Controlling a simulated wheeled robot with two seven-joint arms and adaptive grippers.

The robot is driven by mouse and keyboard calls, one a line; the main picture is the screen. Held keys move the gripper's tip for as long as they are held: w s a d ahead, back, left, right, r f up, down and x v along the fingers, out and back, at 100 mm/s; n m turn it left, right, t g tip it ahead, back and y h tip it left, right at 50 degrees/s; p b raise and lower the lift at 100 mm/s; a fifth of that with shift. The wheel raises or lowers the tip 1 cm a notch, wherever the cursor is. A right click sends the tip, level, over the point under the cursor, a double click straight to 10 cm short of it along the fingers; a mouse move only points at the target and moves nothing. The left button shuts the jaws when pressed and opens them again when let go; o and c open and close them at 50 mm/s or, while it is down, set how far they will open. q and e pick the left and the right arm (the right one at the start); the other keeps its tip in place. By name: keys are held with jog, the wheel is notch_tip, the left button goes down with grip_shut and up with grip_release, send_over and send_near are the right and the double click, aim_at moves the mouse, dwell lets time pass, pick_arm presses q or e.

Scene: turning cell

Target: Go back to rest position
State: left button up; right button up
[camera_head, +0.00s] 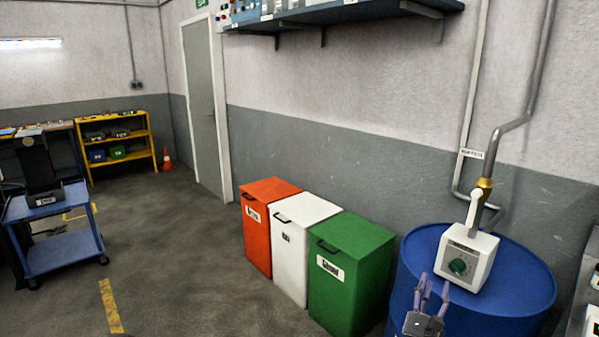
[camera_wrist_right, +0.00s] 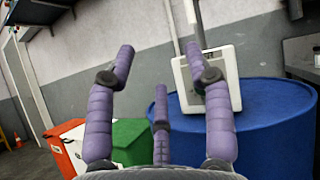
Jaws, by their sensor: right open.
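My right gripper (camera_head: 432,296) is at the bottom right of the head view, in front of the blue drum (camera_head: 537,290). Its purple fingers are spread apart and hold nothing. In the right wrist view the open fingers (camera_wrist_right: 158,85) point toward the wall, with the drum (camera_wrist_right: 275,118) beyond them. A white box with a green knob (camera_head: 466,258) stands on the drum top, apart from the fingers. The same white box (camera_wrist_right: 225,80) is partly hidden behind a finger in the wrist view. My left gripper does not show.
Red (camera_head: 257,237), white (camera_head: 290,262) and green (camera_head: 350,285) bins stand along the wall left of the drum. A grey pipe (camera_head: 519,125) runs down to the box. A blue cart (camera_head: 62,247) and a yellow shelf (camera_head: 118,147) stand at the left. The floor between is clear.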

jog(key=w+a+f+n+g+y+p, duration=0.1)
jog(key=a+f+n+y, duration=0.1)
jog(key=f+n+y, duration=0.3)
jog(key=a+f+n+g+y, duration=0.1)
jog(key=a+f+n+g, duration=0.1)
jog(key=f+n, duration=0.3)
jog(key=w+a+f+n+g+y+p, duration=0.1)
jog(key=a+f+n+y, duration=0.2)
jog(key=f, duration=0.4)
jog(key=s+a+f+n+g+y+p, duration=0.1)
jog(key=s+a+f+n+g+y, duration=0.15)
jog(key=f+n, duration=0.2)
jog(key=s+a+f+n+g+y+p, duration=0.1)
jog(key=s+a+f+n+g, duration=0.2)
jog(key=f, duration=0.3)
jog(key=s+a+f+n+g+y+p, duration=0.1)
jog(key=s+a+f+n+g, duration=0.2)
jog(key=s, duration=0.6)
jog(key=s+a+f+n+g+y, duration=0.2)
jog(key=s+a+f+n+g, duration=0.2)
jog(key=s+n, duration=0.3)
jog(key=s+a+f+n+g+y+p, duration=0.1)
jog(key=s+a+f+n+g, duration=0.3)
jog(key=s, duration=0.9)
jog(key=shift+a+f+n+g+p, duration=0.2)
jog(key=shift+a+n+g+p, duration=0.15)
jog(key=shift+n, duration=0.7)
jog(key=shift+y, duration=0.25)
